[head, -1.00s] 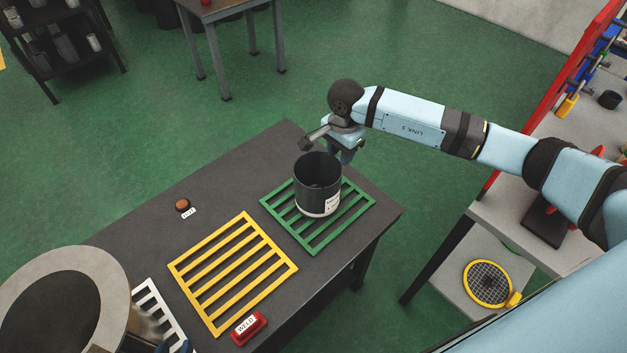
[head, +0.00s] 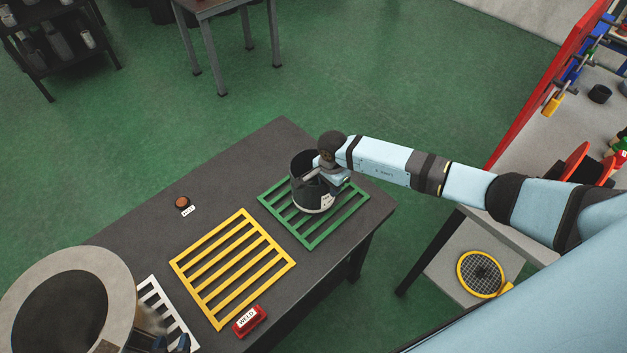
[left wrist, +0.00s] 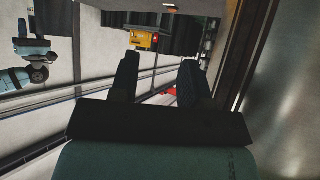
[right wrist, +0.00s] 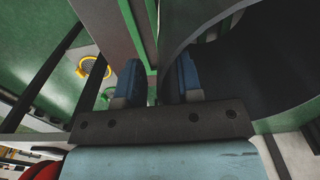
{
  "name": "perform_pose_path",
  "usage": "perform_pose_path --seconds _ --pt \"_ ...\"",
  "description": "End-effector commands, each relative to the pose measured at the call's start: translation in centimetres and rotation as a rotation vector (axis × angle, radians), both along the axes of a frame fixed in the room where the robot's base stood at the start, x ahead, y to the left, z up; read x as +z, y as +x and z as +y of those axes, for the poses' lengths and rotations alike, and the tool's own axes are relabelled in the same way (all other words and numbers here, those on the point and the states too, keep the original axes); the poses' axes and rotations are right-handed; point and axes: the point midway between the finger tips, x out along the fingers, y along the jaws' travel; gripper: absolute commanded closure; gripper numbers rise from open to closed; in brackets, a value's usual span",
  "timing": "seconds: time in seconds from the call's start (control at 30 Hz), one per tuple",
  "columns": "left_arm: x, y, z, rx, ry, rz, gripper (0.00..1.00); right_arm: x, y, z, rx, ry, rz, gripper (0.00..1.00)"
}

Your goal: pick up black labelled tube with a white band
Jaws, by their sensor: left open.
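The black tube (head: 299,189) stands upright on the green slatted rack (head: 318,241) in the head view. It is open at the top, with a white band and a label low on its side. My right gripper (right wrist: 160,80) is at the tube's right side, and my arm hides part of the rim. In the right wrist view the fingers are apart, with the tube's dark curved wall (right wrist: 240,75) reaching between them; no grip shows. My left gripper (left wrist: 158,80) is open and empty. In the head view it is partly visible at the bottom left (head: 170,344).
A large grey flanged cylinder (head: 120,285) is at the lower left, beside the white rack (head: 154,296). The yellow rack (head: 232,268), a red WELD block (head: 250,321) and a brown button (head: 182,202) lie on the dark table (head: 240,170). The table's far end is clear.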

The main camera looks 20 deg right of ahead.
Motion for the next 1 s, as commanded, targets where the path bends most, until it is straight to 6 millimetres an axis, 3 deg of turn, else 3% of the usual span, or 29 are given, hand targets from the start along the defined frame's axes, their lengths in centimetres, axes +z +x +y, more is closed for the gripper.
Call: perform_pose_path --seconds 0.23,0.37,0.4,1.0 --pt "-0.15 -0.16 -0.04 0.001 -0.001 0.004 0.57 -0.17 0.03 -0.04 0.000 0.000 -0.001 0.67" --pt "-0.20 -0.23 -0.06 0.001 -0.001 0.007 0.57 -0.15 0.04 -0.04 0.000 0.000 -0.001 0.96" --pt "-0.22 -0.24 -0.07 0.001 -0.001 0.008 0.57 -0.15 0.04 -0.04 0.000 0.000 -0.001 1.00" --pt "-0.20 -0.26 -0.15 -0.001 -0.002 0.008 0.57 -0.11 0.05 -0.05 0.000 0.000 -0.001 1.00"
